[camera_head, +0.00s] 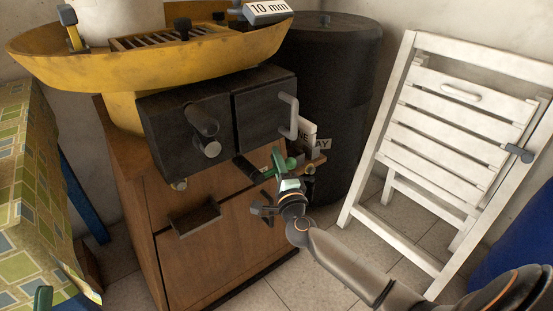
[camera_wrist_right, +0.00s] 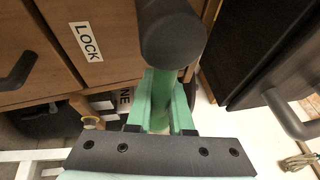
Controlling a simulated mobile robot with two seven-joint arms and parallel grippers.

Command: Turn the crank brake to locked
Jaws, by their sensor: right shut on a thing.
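The crank brake shows in the right wrist view as a bar with a dark rounded knob (camera_wrist_right: 172,35). In the head view a dark end of it (camera_head: 246,168) shows at the right front of the wooden cabinet. My right gripper (camera_head: 278,168) is shut on the brake's bar, its green fingers (camera_wrist_right: 162,100) on both sides just below the knob. A LOCK label (camera_wrist_right: 85,42) is on the wood left of the knob. The brake's pivot is hidden. A green tip (camera_head: 42,298) at the lower left of the head view seems to be my left gripper; its opening does not show.
A dark box with a grey door handle (camera_head: 289,115) stands on the wooden cabinet (camera_head: 225,245), under a yellow tub (camera_head: 120,70). A black barrel (camera_head: 345,110) stands behind. A white folding chair (camera_head: 395,135) is at right. Tiled floor between chair and cabinet is partly free.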

